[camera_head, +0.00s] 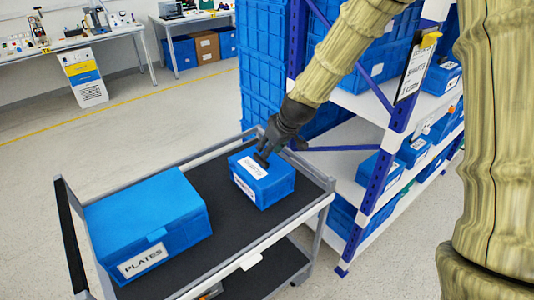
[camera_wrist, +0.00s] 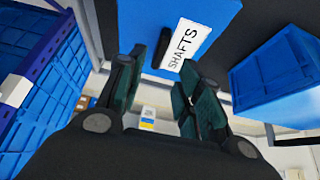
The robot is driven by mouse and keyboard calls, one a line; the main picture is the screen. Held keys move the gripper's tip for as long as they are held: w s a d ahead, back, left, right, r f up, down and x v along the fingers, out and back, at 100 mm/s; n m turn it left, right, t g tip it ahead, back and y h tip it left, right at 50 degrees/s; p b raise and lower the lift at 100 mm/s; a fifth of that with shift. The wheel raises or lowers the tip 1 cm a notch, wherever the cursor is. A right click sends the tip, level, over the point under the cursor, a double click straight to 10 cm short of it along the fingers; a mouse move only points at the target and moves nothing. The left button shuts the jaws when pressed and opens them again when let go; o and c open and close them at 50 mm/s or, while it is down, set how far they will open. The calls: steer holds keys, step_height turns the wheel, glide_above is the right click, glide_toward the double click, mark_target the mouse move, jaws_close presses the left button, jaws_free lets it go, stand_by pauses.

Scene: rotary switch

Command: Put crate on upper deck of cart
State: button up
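A small blue crate (camera_head: 268,190) labelled SHAFTS sits upright on the black upper deck (camera_head: 213,245) of the grey cart, near its far right corner. Its lid bears a white label and a short dark handle, also seen in the wrist view (camera_wrist: 208,14). My gripper (camera_head: 266,150) is just above the lid, close to the handle. In the wrist view its two fingers (camera_wrist: 160,75) are apart, with nothing held between them; the handle lies beyond the fingertips.
A larger blue crate (camera_head: 150,222) labelled PLATES stands on the deck's left part, with bare deck between the crates. The deck has a raised grey rim. A shelf rack (camera_head: 352,160) with blue bins stands close on the right. Workbenches line the back wall.

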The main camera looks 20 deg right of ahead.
steer(key=shift+b+v, duration=0.3)
steer(key=shift+v, duration=2.15)
steer(key=shift+f, duration=0.1)
